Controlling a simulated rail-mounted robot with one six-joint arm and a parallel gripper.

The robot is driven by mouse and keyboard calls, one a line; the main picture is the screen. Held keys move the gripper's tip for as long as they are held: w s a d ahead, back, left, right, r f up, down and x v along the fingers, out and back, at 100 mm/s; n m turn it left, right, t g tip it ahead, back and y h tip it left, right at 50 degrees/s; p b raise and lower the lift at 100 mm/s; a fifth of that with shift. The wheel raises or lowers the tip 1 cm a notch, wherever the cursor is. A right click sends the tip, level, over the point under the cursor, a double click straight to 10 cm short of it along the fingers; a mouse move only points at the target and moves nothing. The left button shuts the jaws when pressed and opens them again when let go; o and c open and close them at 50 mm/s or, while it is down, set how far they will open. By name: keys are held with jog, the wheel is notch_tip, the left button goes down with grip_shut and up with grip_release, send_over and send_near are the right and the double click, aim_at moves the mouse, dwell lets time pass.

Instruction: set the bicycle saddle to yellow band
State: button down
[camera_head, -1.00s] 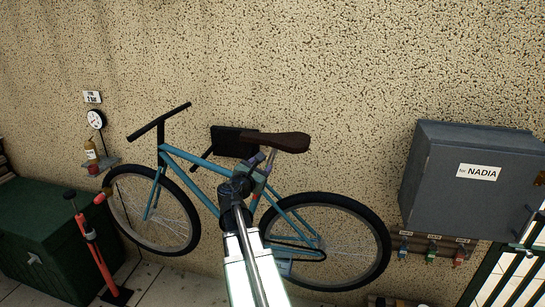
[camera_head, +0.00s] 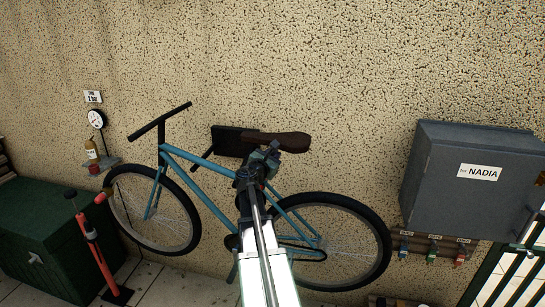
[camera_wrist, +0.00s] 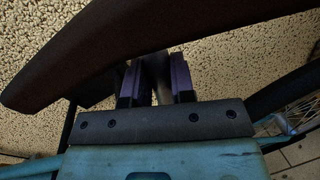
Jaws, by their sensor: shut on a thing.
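The bicycle saddle (camera_head: 290,141) is dark brown and sits on top of the seat post of the teal bicycle (camera_head: 205,165). In the wrist view, the saddle's underside (camera_wrist: 95,50) spans the upper left. My gripper (camera_head: 266,156) is just below the saddle. In the wrist view, its purple-padded fingers (camera_wrist: 158,78) are shut on the dark seat post (camera_wrist: 162,82) between them. My gripper and arm hide most of the seat post in the head view. No yellow band can be made out.
A dark wall bracket (camera_head: 230,141) is behind the bicycle's top tube. A grey cabinet (camera_head: 470,185) labelled NADIA hangs at the right, with several small coloured items below it. A green chest (camera_head: 50,240) and a red pump (camera_head: 92,245) stand at the left.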

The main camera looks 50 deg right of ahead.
jog(key=shift+w+a+f+b, duration=0.1)
jog(key=shift+w+f+b, duration=0.15)
jog(key=shift+f+b, duration=0.55)
jog(key=shift+w+a+f+b, duration=0.1)
jog(key=shift+w+f+b, duration=0.15)
jog(key=shift+f+b, duration=0.5)
jog(key=shift+r, duration=0.15)
jog(key=c, duration=1)
grip_release()
jog(key=shift+o, duration=0.2)
jog(key=shift+s+a, duration=0.1)
jog(key=s+a, duration=0.2)
jog(key=a, duration=0.8)
jog(key=shift+a, duration=0.25)
